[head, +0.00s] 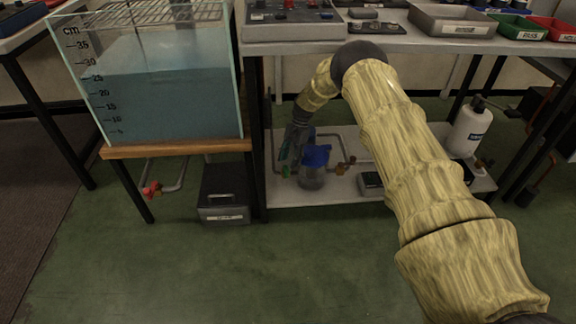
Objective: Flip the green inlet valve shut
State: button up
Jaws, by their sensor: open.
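The green inlet valve (286,171) shows as a small green spot on pipework at the left of the lower shelf, beside a clear cylinder (311,179) with a blue lid (316,156). My gripper (289,155) points down just above the green valve, left of the blue lid. It is open, with the finger gap small in this view. I cannot tell whether a finger touches the valve. The valve's handle angle is too small to make out.
An orange-brown valve (341,168) sits right of the cylinder. A water tank (150,90) stands on the left, with a red valve (151,189) below. The bench top (400,42) overhangs the lower shelf (290,196). A white bottle (469,130) stands at the right.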

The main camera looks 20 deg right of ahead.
jog(key=shift+v, duration=1.65)
